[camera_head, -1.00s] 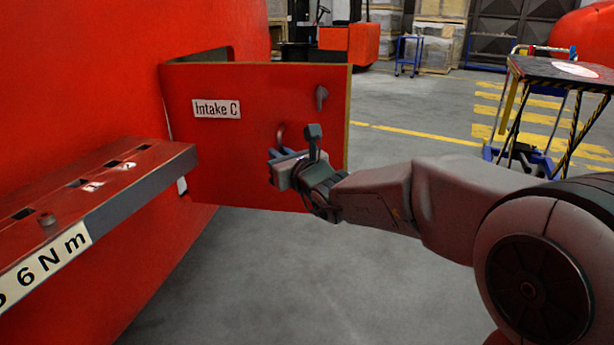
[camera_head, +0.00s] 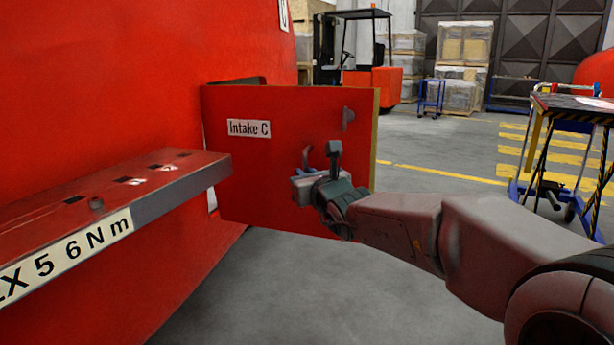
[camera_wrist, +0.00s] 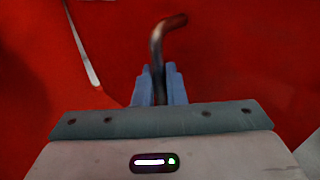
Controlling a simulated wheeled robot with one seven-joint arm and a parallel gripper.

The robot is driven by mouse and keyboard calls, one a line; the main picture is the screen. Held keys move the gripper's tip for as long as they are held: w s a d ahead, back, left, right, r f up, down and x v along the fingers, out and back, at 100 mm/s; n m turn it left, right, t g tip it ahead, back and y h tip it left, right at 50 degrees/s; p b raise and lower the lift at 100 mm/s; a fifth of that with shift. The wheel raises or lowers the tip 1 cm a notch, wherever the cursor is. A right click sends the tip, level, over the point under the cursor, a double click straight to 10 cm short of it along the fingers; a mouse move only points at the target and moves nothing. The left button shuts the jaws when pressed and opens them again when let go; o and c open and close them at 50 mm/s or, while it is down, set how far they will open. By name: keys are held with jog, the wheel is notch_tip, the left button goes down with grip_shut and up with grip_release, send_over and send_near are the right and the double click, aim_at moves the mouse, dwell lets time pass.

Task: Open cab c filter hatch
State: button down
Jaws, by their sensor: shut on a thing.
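The red filter hatch (camera_head: 255,175), labelled "Intake C", stands swung out from the red cab wall (camera_head: 130,75) on its left-hand side. A grey latch (camera_head: 348,117) sits near its upper free edge. My gripper (camera_head: 303,173) is at the lower right part of the hatch face. In the wrist view, the blue fingers of my gripper (camera_wrist: 160,88) are closed around the stem of a bent metal handle (camera_wrist: 165,35). The handle's lower end is hidden between the fingers. The opening behind the hatch is mostly hidden.
A red shelf (camera_head: 205,165) with slots and a torque label juts out at the left, near the hatch. A cart with a striped-edge top (camera_head: 575,103) stands at the right. A forklift (camera_head: 375,82) and crates (camera_head: 465,45) are far back. Grey floor between is clear.

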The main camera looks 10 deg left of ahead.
jog(key=c, duration=1.5)
grip_release()
jog(key=shift+s+a+r, duration=0.15)
jog(key=shift+s+a, duration=0.05)
jog(key=shift+a, duration=0.25)
jog(key=shift+c, duration=0.2)
jog(key=shift+w+d, duration=0.15)
jog(key=shift+d, duration=0.15)
jog(key=p+v, duration=0.3)
jog(key=v, duration=1)
jog(key=shift+s+d, duration=0.25)
jog(key=shift+s, duration=0.05)
jog(key=shift+p, duration=0.3)
